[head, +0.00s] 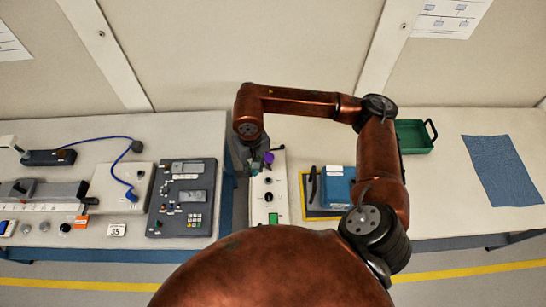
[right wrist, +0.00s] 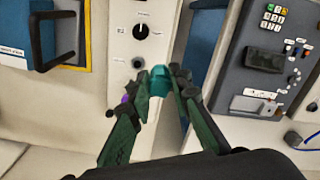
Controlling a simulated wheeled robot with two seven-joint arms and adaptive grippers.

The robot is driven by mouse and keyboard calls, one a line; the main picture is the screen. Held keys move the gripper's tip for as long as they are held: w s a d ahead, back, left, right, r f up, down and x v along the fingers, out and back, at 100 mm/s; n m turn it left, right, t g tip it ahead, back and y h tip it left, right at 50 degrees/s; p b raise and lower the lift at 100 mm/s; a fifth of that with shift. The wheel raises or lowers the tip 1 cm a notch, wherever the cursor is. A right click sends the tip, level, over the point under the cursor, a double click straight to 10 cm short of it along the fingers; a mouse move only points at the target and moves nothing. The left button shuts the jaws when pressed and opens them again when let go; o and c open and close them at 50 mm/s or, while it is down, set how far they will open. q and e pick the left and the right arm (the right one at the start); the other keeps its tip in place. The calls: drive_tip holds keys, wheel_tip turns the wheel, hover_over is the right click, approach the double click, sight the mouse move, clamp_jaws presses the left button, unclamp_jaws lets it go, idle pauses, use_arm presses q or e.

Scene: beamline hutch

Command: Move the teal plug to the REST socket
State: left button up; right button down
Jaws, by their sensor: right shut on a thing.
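My right gripper (head: 252,165) hangs over the narrow white panel (head: 258,208) in the head view. In the right wrist view its two green fingers (right wrist: 160,92) are shut on the teal plug (right wrist: 159,77). The plug sits between the fingertips, over the panel's edge beside a dark socket or button. I cannot tell whether it is seated or free. A purple thing (head: 268,157) on the panel shows just right of the gripper, partly hidden by a finger in the right wrist view. No REST label is readable. My left gripper is not in view.
The panel has a black knob (right wrist: 141,31) and a green button (head: 273,218). A grey keypad console (head: 168,222) stands left of it, across a gap between tables. A blue box (head: 337,186) stands to the right. A green tray (head: 413,137) and blue cloth (head: 500,170) lie further right.

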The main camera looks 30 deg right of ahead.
drive_tip(key=m, duration=0.1)
drive_tip(key=m+p, duration=0.1)
drive_tip(key=m, duration=0.1)
drive_tip(key=w+m, duration=0.1)
drive_tip(key=shift+d, duration=0.25)
wheel_tip(320, 180, down, 2)
drive_tip(key=w+d+m+p, duration=0.15)
drive_tip(key=m+p, duration=0.25)
drive_tip(key=m, duration=0.8)
drive_tip(key=m+p, duration=0.4)
drive_tip(key=m, duration=1.4)
approach(268, 179)
drive_tip(key=shift+s+f+b, duration=0.2)
drive_tip(key=shift+f+b, duration=1.05)
drive_tip(key=shift+f, duration=0.45)
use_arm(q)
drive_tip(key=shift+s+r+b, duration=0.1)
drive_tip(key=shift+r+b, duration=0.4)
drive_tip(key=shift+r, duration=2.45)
use_arm(e)
drive_tip(key=shift+f, duration=0.8)
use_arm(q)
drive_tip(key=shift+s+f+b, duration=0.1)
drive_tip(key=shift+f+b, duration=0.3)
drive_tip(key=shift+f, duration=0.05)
use_arm(e)
drive_tip(key=shift+w+f, duration=0.1)
drive_tip(key=shift+f, duration=0.45)
drive_tip(key=c, duration=1.7)
unclamp_jaws()
